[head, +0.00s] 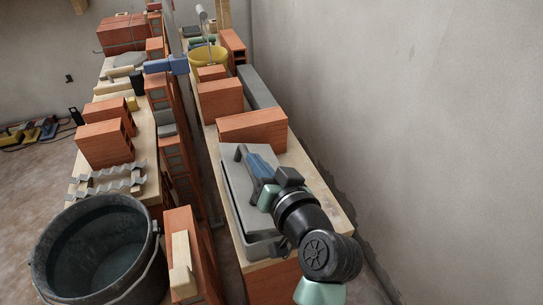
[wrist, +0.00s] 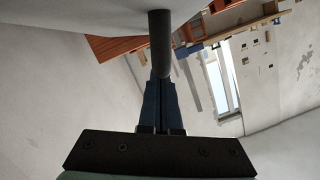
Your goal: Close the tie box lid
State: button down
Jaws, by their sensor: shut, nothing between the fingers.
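The grey tie box (head: 266,248) sits on the near end of the right-hand plank. Its pale grey lid (head: 240,196) lies over it, with a darker rim showing below the lid at the near side; I cannot tell whether the lid is fully down. My gripper (head: 250,155) is at the far end of the lid, its blue fingers together and empty. In the wrist view, the shut fingers (wrist: 161,82) point at a dark round bar (wrist: 160,40) that looks like the lid's handle; touching or apart is unclear. My wrist hides the box's right side.
Orange hollow bricks (head: 252,128) stand just beyond the box, with a yellow bucket (head: 208,56) farther back. A plain wall (head: 400,120) runs along the right. A black bucket (head: 60,285) stands at the lower left, across a narrow gap.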

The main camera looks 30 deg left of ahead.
aim_at(247, 188)
jog(key=shift+s+a+f+n+t+h+b, duration=0.2)
jog(key=shift+s+a+f+n+b, duration=0.25)
jog(key=shift+f+n, duration=0.25)
jog(key=shift+s+a+f+n+t+h+b, duration=0.1)
jog(key=shift+s+a+f+n+h+b, duration=0.1)
jog(key=shift+s+a+f+n+b, duration=0.35)
jog(key=shift+w+d, duration=0.15)
